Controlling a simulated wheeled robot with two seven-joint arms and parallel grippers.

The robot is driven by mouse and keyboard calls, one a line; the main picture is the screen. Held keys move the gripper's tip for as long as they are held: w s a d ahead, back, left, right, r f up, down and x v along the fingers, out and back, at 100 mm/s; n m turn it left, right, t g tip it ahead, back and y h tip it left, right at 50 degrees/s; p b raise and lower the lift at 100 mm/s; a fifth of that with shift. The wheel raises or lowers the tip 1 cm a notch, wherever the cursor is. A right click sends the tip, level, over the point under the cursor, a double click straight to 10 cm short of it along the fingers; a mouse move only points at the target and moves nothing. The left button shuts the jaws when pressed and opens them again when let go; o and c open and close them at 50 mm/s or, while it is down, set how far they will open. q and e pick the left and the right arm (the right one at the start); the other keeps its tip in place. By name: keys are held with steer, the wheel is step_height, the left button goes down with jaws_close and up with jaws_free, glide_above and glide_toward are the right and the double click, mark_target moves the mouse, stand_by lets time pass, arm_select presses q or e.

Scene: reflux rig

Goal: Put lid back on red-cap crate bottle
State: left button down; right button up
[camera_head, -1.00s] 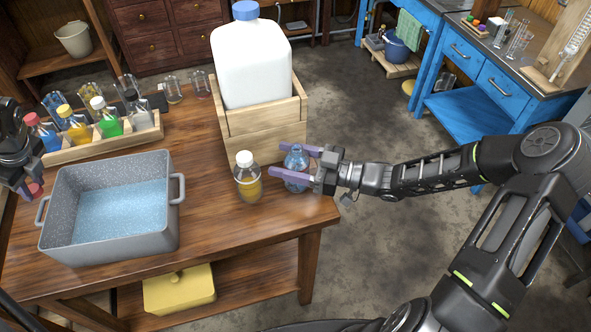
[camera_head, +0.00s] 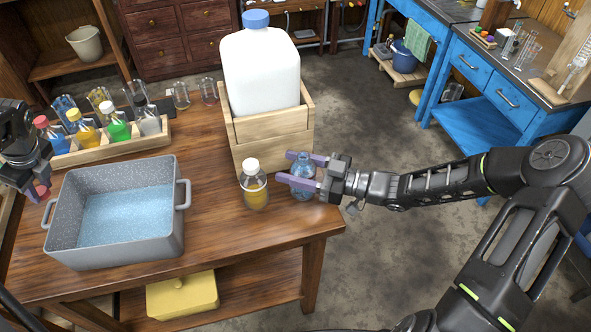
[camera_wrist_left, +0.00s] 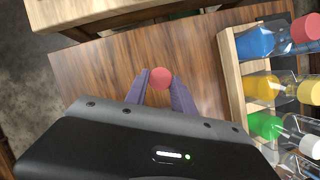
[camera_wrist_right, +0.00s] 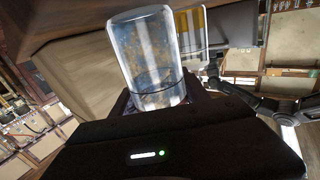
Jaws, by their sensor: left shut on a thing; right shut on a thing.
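My left gripper (camera_head: 38,191) is shut on a small red lid (camera_wrist_left: 162,78), above the table's left side and left of the grey basin. The crate (camera_head: 120,149) stands at the table's back left with several bottles in it. Its bottle with blue liquid (camera_wrist_left: 256,43) wears a red cap (camera_head: 41,121); this bottle is right of my left gripper in the left wrist view. My right gripper (camera_head: 284,167) is shut around a clear bluish bottle (camera_head: 302,192) near the table's right edge. The bottle fills the jaws in the right wrist view (camera_wrist_right: 150,62). I see no cap on it.
A white-capped bottle with yellow liquid (camera_head: 254,190) stands just left of my right gripper. Behind it, a large white jug (camera_head: 262,72) sits in a wooden box (camera_head: 272,150). The grey basin (camera_head: 172,238) holds water. Bare wood lies between basin and box.

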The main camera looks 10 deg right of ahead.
mark_target(293, 164)
arm_select(q)
steer(key=shift+r+p, duration=0.45)
arm_select(e)
step_height(293, 164, up, 18)
stand_by(0.4)
steer(key=o, duration=1)
jaws_close()
arm_select(q)
steer(key=shift+r, duration=0.15)
